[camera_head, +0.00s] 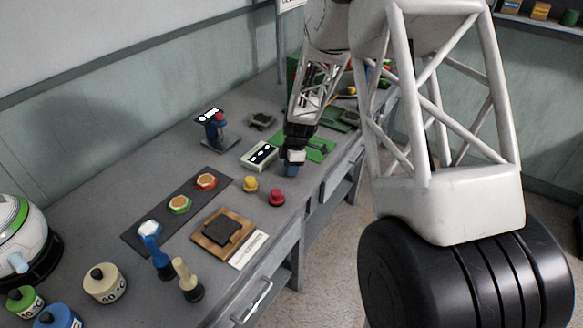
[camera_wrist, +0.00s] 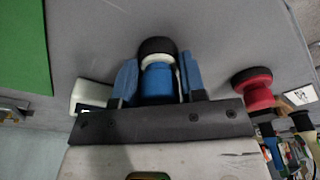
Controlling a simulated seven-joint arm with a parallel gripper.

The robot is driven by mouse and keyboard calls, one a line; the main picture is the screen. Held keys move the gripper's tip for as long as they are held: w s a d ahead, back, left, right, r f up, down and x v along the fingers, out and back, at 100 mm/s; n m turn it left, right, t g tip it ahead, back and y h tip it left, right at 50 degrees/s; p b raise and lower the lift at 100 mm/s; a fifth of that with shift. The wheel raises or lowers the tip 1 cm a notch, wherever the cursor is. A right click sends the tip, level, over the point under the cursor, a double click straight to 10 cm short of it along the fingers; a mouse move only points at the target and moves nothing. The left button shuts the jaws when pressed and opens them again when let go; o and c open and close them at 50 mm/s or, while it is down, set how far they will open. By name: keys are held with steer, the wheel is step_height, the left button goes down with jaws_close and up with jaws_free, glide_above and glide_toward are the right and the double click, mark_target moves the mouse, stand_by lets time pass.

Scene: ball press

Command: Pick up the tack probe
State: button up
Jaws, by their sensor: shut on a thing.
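My gripper (camera_head: 291,168) is low over the right part of the bench in the head view, pointing down close to the bench top. In the wrist view its blue fingers (camera_wrist: 158,82) are closed on both sides of a blue cylinder with a white collar and a round black end, seemingly the tack probe (camera_wrist: 161,75). The probe sits between the fingers with its black end projecting past them. In the head view it cannot be told apart from the gripper. I cannot tell whether it touches the bench.
A red knob (camera_head: 277,197) and a yellow knob (camera_head: 250,184) stand just in front of the gripper. A white-framed panel (camera_head: 259,155) lies left of it, a green board (camera_head: 318,149) behind. A blue stand (camera_head: 216,130) is farther left. Two upright tools (camera_head: 157,252) (camera_head: 187,280) stand nearer.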

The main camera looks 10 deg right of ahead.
steer(key=shift+r, duration=0.1)
steer(key=shift+r, duration=0.7)
step_height(320, 180, up, 2)
steer(key=shift+r, duration=0.1)
steer(key=s+r, duration=0.1)
steer(key=s, duration=1.5)
steer(key=shift+r, duration=0.1)
